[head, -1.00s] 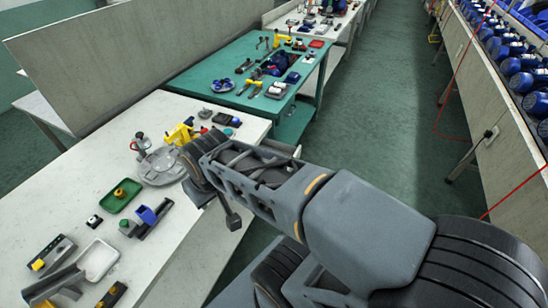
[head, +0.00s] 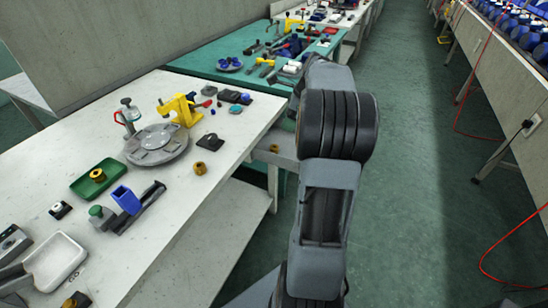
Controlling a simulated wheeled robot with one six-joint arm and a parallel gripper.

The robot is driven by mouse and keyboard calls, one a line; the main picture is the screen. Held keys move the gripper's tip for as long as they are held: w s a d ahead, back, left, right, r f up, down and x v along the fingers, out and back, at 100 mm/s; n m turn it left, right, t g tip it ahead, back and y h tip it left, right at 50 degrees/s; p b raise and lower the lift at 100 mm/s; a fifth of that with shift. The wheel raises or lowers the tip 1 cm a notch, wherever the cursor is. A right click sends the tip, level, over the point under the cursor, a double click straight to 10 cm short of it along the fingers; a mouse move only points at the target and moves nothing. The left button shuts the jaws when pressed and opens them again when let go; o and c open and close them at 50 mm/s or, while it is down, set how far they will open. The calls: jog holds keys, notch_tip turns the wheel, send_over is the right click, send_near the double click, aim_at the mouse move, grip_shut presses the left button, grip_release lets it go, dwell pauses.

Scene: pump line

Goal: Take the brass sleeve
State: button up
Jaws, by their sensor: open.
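Several brass-coloured ring-like parts show in the head view, and I cannot tell which is the brass sleeve. One brass part (head: 97,175) sits in a green tray (head: 82,190) on the white bench. Another brass part (head: 200,168) stands on the bare bench top near its right edge. A small brass-coloured spot (head: 274,148) shows at a grey ledge beyond the bench edge, too small to make out. My arm rises right of the bench, apart from these parts. My gripper's fingers are not visible; the arm's end is hidden behind its own links.
A round grey plate (head: 157,145), a yellow press (head: 180,109) and a black block (head: 210,142) stand near the brass part on the bench. A blue-and-black fixture (head: 130,205) and white tray (head: 56,263) are nearer. A green table (head: 200,58) stands behind.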

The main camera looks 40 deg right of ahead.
jog(key=b, duration=0.2)
send_over(274, 147)
jog(key=s+d, duration=0.1)
jog(key=d, duration=0.1)
jog(key=f, duration=0.7)
jog(key=shift+s+a, duration=0.1)
jog(key=shift+s, duration=0.1)
jog(key=shift+b+x, duration=1.05)
jog(key=shift+x, duration=1.65)
jog(key=shift+s, duration=0.15)
jog(key=c, duration=1)
